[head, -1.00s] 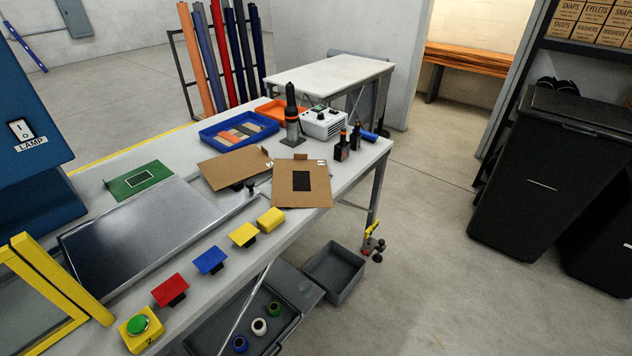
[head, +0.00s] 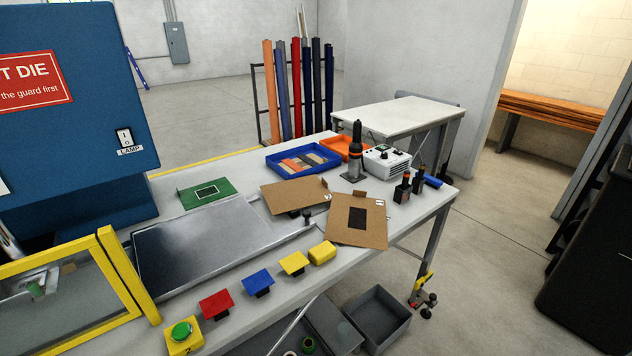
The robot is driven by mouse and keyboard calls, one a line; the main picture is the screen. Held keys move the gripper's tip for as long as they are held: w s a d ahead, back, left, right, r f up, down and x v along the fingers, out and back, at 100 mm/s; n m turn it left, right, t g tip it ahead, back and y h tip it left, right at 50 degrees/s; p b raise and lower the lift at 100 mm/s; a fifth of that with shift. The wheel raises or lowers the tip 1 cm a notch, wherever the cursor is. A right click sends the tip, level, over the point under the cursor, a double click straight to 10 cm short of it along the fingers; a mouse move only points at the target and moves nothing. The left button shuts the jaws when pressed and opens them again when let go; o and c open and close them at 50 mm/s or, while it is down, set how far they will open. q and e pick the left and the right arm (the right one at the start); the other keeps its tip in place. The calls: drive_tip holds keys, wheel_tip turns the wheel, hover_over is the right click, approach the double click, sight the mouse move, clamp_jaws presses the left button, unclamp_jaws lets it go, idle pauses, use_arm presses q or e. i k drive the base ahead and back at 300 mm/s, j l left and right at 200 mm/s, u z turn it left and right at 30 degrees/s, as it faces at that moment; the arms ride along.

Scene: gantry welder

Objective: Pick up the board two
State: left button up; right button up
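Two brown cardboard boards lie at the right part of the long work table. The left board (head: 288,193) is tilted in the picture, with a small tab and a white label at its right side. The right board (head: 345,234) lies nearer the table's front edge, has a black rectangle in its middle, a raised tab at its back and a small white label. The labels are too small to read, so I cannot tell which is board two. The boards' near corners sit close together. Neither of my grippers is in view.
A metal plate (head: 200,240) and a green board (head: 207,193) lie left of the cardboard. Red (head: 216,304), blue (head: 258,282) and yellow (head: 294,262) tilted plates line the front edge. A blue tray (head: 300,172), heat tool (head: 355,160) and white control box (head: 387,160) stand behind.

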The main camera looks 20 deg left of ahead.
sight(291, 195)
drive_tip(key=i+l+u, duration=0.45)
drive_tip(key=l+u, duration=0.25)
drive_tip(key=i+l+u, duration=0.15)
drive_tip(key=l+u, duration=0.2)
